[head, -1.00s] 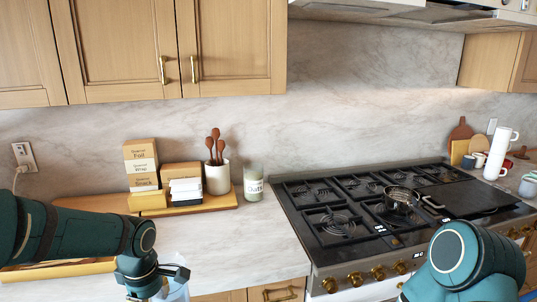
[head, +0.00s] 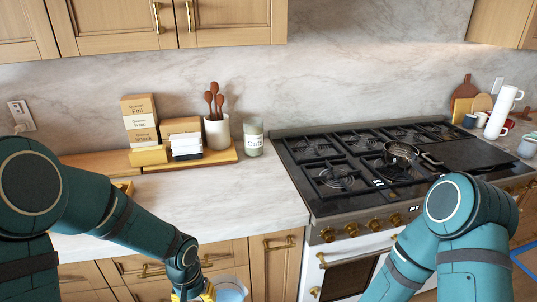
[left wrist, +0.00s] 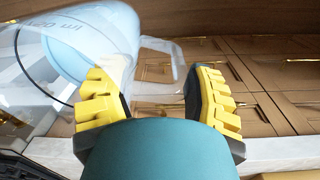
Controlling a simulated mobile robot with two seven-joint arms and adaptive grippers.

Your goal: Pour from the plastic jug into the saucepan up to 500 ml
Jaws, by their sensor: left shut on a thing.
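The clear plastic jug (head: 231,288) shows at the bottom edge of the head view, with pale blue liquid in it and its lower part cut off. My left gripper (head: 194,292) is beside it, in front of the counter. In the left wrist view the jug (left wrist: 40,90) fills the upper left, and its clear handle (left wrist: 165,58) runs between the yellow-padded fingers of the gripper (left wrist: 158,98), which is shut on it. The small dark saucepan (head: 402,156) sits on a burner of the stove, well to the right of the jug. My right gripper is out of view.
The stove (head: 330,197) has black grates and brass knobs. A wooden board (head: 222,158) holds boxes and a utensil crock (head: 216,132), with a labelled jar (head: 253,140) beside it. The counter (head: 250,195) in front is clear. White stacked cups (head: 502,112) stand right of the stove.

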